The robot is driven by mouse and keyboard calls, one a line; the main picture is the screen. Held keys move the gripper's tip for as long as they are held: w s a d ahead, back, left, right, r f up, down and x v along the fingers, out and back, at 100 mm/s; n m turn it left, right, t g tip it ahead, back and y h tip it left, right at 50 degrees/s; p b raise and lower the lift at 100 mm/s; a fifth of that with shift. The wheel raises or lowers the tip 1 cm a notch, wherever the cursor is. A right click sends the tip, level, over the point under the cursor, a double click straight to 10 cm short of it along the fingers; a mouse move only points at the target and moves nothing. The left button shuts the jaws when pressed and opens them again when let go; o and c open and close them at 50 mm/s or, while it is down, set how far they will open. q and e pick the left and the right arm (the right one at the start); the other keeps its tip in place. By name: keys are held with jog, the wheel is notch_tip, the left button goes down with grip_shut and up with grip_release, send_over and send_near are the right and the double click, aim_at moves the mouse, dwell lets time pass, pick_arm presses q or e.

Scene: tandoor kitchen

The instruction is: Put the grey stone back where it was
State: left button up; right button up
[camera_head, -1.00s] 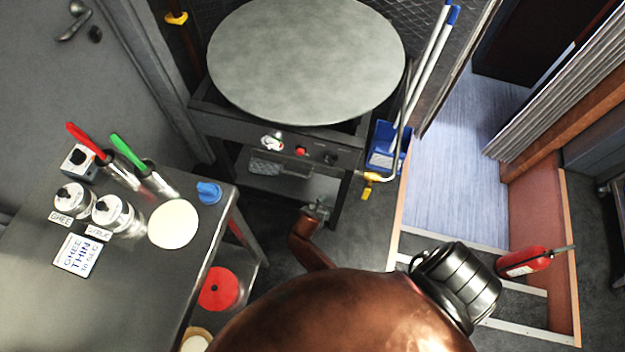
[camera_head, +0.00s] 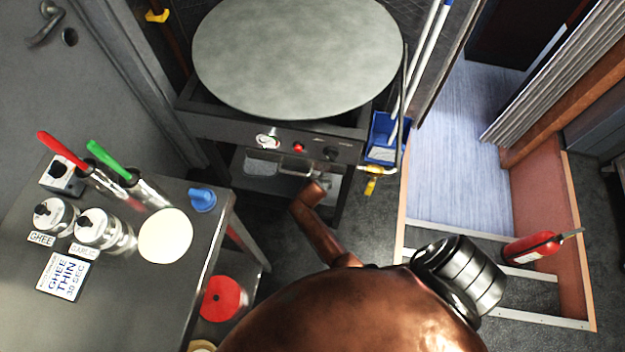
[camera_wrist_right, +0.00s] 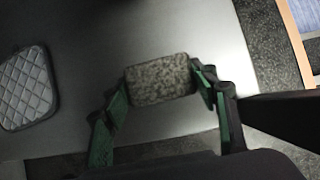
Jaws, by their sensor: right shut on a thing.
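The grey stone (camera_wrist_right: 158,80) is a small speckled block in the right wrist view. My right gripper (camera_wrist_right: 161,88) is shut on it, with a green finger on each side. The stone is over a smooth grey shelf (camera_wrist_right: 185,35); I cannot tell whether it touches it. A silver quilted pad (camera_wrist_right: 25,88) lies on the shelf to the left of the stone, apart from it. In the head view the pad (camera_head: 262,165) shows under the griddle, and my right arm reaches in there; the stone is hidden. My left gripper is not in view.
The round griddle (camera_head: 297,55) and its control panel (camera_head: 325,148) overhang the shelf. A blue bin (camera_head: 386,135) and a yellow-handled valve (camera_head: 371,183) are close on the right. A steel counter (camera_head: 115,300) with cans and a dough round (camera_head: 165,236) stands left.

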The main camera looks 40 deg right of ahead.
jog(key=shift+d+r, duration=0.1)
jog(key=shift+r, duration=0.15)
jog(key=shift+w+f, duration=0.7)
jog(key=shift+f, duration=0.3)
jog(key=shift+o, duration=0.2)
jog(key=shift+w+f, duration=0.1)
jog(key=shift+w, duration=0.1)
jog(key=shift+s+r, duration=0.2)
jog(key=shift+s, duration=0.15)
jog(key=shift+c, duration=0.2)
jog(key=o, duration=0.8)
jog(key=shift+f, duration=0.3)
jog(key=shift+o, duration=0.7)
jog(key=shift+w+f, duration=0.15)
jog(key=shift+f, duration=0.05)
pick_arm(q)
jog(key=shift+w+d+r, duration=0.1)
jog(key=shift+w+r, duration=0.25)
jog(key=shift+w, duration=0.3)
pick_arm(e)
jog(key=shift+o, duration=1.4)
jog(key=shift+r, duration=0.1)
